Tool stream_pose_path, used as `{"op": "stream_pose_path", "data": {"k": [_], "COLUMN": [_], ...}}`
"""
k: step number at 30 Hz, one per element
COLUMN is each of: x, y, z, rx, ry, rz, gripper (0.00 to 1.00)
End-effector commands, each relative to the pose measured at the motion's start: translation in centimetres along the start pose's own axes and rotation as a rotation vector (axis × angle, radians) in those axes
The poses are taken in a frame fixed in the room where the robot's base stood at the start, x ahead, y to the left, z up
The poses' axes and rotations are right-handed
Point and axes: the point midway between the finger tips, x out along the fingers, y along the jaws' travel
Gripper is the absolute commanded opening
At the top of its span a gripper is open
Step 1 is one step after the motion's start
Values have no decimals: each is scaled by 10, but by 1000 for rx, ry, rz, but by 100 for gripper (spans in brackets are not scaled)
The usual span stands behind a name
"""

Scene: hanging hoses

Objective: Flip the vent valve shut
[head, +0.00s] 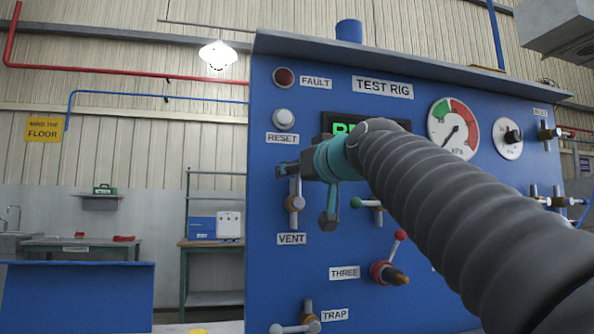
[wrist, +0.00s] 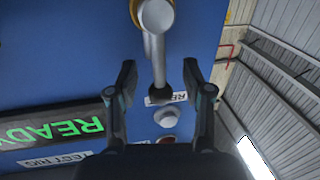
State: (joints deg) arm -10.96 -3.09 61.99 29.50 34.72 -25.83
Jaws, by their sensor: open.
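The vent valve (head: 295,203) is on the blue panel above its VENT label (head: 291,239), partly behind my gripper in the head view. Its grey lever points up toward the RESET label. My gripper (head: 305,194) is in front of the panel at this valve, with its fingers apart. The wrist view is upside down. There the vent valve (wrist: 155,18) is at the top, and its dark-tipped lever reaches down between the two open fingers of my gripper (wrist: 160,75). A gap shows on both sides of the lever, and neither finger appears to touch it.
The white reset button (head: 284,119) and red fault light (head: 284,77) are above. A green-knobbed valve (head: 370,203) is to the right, partly behind my arm. The THREE valve (head: 390,272) and TRAP valve (head: 300,325) are below. A pressure gauge (head: 453,130) is at upper right.

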Motion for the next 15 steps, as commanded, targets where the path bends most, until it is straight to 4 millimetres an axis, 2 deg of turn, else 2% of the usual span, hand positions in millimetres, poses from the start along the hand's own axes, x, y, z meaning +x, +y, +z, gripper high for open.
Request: {"op": "stream_pose_path", "data": {"k": [5, 6, 9, 12, 15], "x": [0, 0, 0, 0, 0], "y": [0, 0, 0, 0, 0], "z": [0, 0, 0, 0, 0], "rx": [0, 0, 0, 0, 0], "ry": [0, 0, 0, 0, 0], "rz": [0, 0, 0, 0, 0], "gripper": [51, 46, 21, 0, 0]}}
